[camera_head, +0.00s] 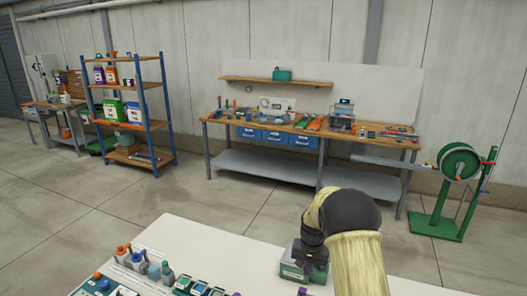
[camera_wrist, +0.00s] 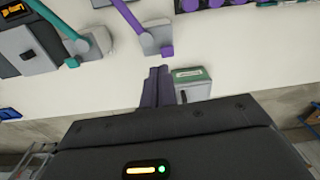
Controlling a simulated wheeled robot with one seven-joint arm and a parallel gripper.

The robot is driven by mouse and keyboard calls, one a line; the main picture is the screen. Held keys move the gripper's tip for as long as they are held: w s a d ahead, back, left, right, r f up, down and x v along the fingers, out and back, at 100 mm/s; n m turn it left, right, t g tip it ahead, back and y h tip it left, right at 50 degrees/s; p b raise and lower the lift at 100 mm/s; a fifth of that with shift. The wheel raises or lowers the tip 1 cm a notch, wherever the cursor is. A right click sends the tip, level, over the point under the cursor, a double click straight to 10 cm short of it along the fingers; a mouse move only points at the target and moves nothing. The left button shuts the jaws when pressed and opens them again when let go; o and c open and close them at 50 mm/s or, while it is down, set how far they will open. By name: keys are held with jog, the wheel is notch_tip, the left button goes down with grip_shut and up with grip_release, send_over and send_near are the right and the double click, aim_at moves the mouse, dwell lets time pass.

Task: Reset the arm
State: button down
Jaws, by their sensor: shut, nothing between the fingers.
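My arm, in a yellow sleeve with a dark elbow, rises at the lower right of the head view. My gripper (camera_wrist: 157,88) shows in the wrist view as two dark fingers pressed together, with nothing between them. In the head view the dark end of my arm hangs over the white table (camera_head: 180,229), beside a green and white box (camera_head: 292,269), and hides part of it. The box also shows in the wrist view (camera_wrist: 192,76), just right of the fingertips. I cannot tell the gap between fingers and box.
Several small bottles (camera_head: 140,260) and devices crowd the table's front left. A workbench (camera_head: 270,121), a blue shelf rack (camera_head: 125,88) and a green reel stand (camera_head: 440,222) stand beyond open floor.

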jog(key=s+r+n+t+b, duration=0.1)
jog(key=s+r, duration=0.4)
jog(key=s, duration=0.8)
jog(key=s+r+n+t+b, duration=0.1)
jog(key=s+r, duration=0.4)
jog(key=s, duration=0.9)
jog(key=shift+s+n, duration=0.3)
jog(key=shift+n, duration=0.6)
jog(key=shift+r, duration=0.1)
